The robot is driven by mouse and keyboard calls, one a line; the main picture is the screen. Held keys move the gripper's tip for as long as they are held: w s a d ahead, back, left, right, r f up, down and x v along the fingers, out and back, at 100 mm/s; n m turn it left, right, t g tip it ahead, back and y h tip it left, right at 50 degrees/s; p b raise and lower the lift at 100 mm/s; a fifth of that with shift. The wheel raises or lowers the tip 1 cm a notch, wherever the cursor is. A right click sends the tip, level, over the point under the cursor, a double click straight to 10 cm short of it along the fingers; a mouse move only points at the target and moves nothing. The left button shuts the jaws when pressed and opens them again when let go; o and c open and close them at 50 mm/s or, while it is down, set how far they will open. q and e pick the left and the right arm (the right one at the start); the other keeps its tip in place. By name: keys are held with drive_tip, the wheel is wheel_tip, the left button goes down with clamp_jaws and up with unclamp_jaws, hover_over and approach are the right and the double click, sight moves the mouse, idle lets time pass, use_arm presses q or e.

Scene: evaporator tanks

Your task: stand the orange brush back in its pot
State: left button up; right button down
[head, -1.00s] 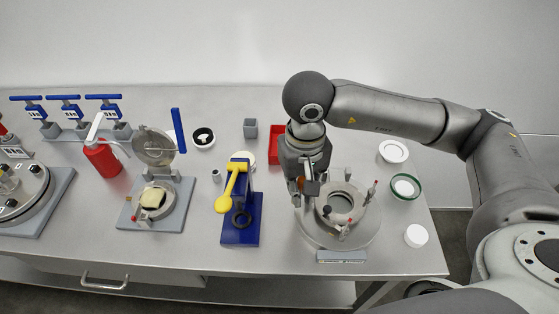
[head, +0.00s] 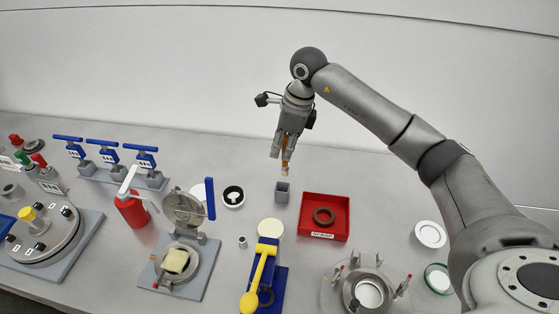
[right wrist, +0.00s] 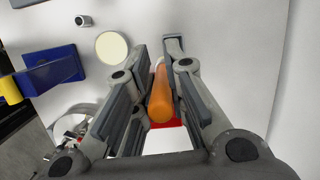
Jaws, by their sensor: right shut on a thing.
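The orange brush (head: 285,167) is in my right gripper (head: 281,155), hanging roughly upright with its pale end down. The small grey square pot (head: 282,193) stands on the bench just below it; the brush end appears above the pot's opening, though the exact gap is hard to judge. In the right wrist view the orange handle (right wrist: 160,100) lies between the fingers of the right gripper (right wrist: 165,62). My left gripper is not in view.
A red tray (head: 341,209) with a brown ring (head: 324,216) stands right of the pot. A pale disc (head: 271,229) and blue stand with a yellow lever (head: 262,272) are in front. A black-and-white round part (head: 233,196) is to the left. An opened round vessel (head: 367,290) is front right.

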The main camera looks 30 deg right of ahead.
wheel_tip(320, 180, down, 11)
drive_tip(key=w+m+b, duration=0.2)
drive_tip(key=b, duration=0.6)
drive_tip(key=shift+d, duration=0.3)
idle(0.3)
drive_tip(key=shift+w, duration=0.1)
idle(0.3)
drive_tip(key=c, duration=1.4)
unclamp_jaws()
drive_tip(key=v, duration=1.2)
drive_tip(key=shift+s+a, duration=0.15)
drive_tip(key=shift+s, duration=0.05)
drive_tip(key=shift+f, duration=0.1)
